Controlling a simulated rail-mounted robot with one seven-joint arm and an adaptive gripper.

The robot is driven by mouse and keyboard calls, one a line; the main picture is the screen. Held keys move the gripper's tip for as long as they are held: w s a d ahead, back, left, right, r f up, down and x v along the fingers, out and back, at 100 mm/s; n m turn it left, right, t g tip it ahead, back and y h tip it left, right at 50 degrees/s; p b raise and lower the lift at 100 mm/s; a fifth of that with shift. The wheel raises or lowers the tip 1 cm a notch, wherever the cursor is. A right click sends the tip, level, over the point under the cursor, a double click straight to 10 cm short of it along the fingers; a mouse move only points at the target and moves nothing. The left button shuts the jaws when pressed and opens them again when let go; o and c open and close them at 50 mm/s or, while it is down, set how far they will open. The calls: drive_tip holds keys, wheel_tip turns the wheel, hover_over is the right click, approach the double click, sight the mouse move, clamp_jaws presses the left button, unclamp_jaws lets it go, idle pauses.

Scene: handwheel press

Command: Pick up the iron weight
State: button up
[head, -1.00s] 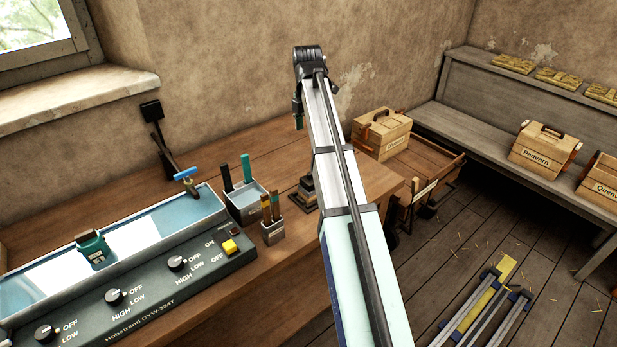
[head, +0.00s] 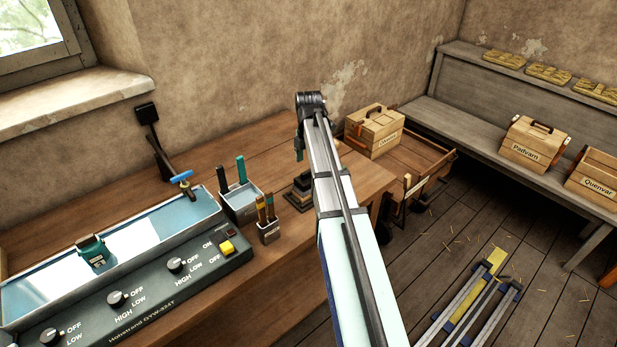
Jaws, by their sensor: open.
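A dark stepped block (head: 299,190) stands on the wooden workbench (head: 215,158), just left of my arm. It may be the iron weight, but it is small and its right side is partly hidden by my arm. No other thing in view is clearly an iron weight. My arm rises through the middle of the picture to a black joint above the bench. A short part of it hangs behind that joint on the left. My gripper does not show; it seems hidden behind my arm.
A water bath (head: 190,262) with knobs and a teal vessel (head: 92,251) fills the bench's left. Two tool holders (head: 268,233) stand beside the block. A wooden crate (head: 374,132) is behind right. A bench (head: 465,125) with boxes lines the right wall.

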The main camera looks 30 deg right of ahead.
sight(308, 171)
drive_tip(key=shift+f+p, duration=1.25)
drive_tip(key=shift+f, duration=1.55)
clamp_jaws()
drive_tip(key=shift+r, duration=0.15)
